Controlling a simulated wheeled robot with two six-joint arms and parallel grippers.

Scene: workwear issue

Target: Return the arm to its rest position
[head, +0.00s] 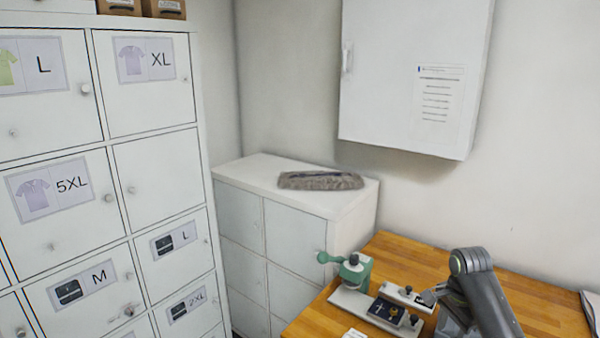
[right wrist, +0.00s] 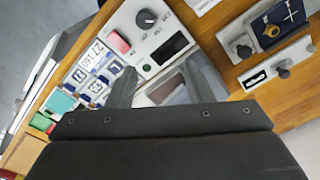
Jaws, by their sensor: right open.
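My right arm (head: 480,285) comes in at the lower right of the head view, bent above the wooden worktable (head: 545,300). Its gripper cannot be made out clearly there. In the right wrist view my right gripper (right wrist: 156,82) is open, its two dark fingers apart. No held object shows between them. Behind the fingers is a pale control box (right wrist: 155,35) with a red button, a dark round knob and a dark display; whether the fingers touch it cannot be told. My left gripper is not in view.
A green hand press (head: 352,270) and a jig with a dark blue piece (head: 387,310) stand left of the arm. Labelled lockers (head: 150,85) fill the left. A grey textile bundle (head: 320,181) lies on a low white cabinet. A wall cabinet (head: 400,60) hangs above.

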